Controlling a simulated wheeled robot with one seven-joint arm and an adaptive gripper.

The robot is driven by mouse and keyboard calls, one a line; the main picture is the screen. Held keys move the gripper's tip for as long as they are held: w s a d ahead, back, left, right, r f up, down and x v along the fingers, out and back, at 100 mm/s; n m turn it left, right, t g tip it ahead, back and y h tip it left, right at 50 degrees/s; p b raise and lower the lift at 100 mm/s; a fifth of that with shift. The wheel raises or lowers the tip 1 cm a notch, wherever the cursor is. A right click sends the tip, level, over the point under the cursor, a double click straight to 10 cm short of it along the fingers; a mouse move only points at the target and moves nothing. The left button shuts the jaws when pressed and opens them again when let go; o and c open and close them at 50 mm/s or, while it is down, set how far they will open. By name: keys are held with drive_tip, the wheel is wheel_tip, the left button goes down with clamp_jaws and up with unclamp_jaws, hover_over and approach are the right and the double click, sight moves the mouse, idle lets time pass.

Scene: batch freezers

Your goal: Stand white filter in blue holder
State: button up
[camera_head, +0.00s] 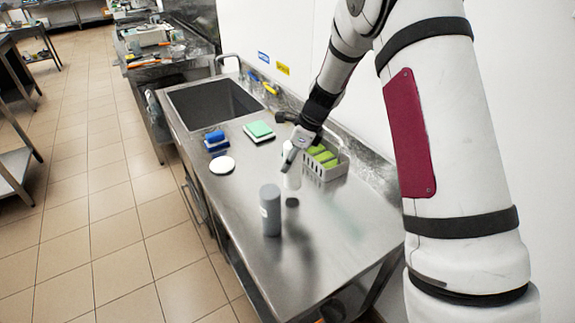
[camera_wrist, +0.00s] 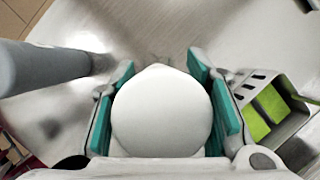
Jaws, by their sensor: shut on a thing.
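My gripper (camera_wrist: 164,110) is shut on a white cylindrical thing (camera_wrist: 160,118) with a rounded top, held between its teal pads. In the head view this white thing (camera_head: 292,177) is upright below my gripper (camera_head: 294,150), beside the grey basket. I cannot tell whether its base touches the counter. The blue holder (camera_head: 215,138) stands near the sink's front corner, left of my gripper. A flat white disc (camera_head: 222,165) lies on the counter just in front of the holder. I cannot tell for sure which white thing is the filter.
A grey cylinder (camera_head: 270,212) stands on the steel counter (camera_head: 235,205); it also shows in the wrist view (camera_wrist: 40,68). The grey basket (camera_head: 335,170) holds green things. A small dark spot (camera_head: 292,202) shows beside the cylinder.

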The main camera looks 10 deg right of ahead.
drive_tip(key=shift+w+f, duration=0.35)
drive_tip(key=shift+w, duration=0.45)
wheel_tip(320, 180, down, 2)
drive_tip(key=shift+s+f+p, duration=0.1)
drive_tip(key=shift+p, duration=0.45)
drive_tip(key=shift+f, duration=0.35)
drive_tip(key=shift+f, duration=0.2)
drive_tip(key=o, duration=1.4)
drive_tip(key=shift+r, duration=0.1)
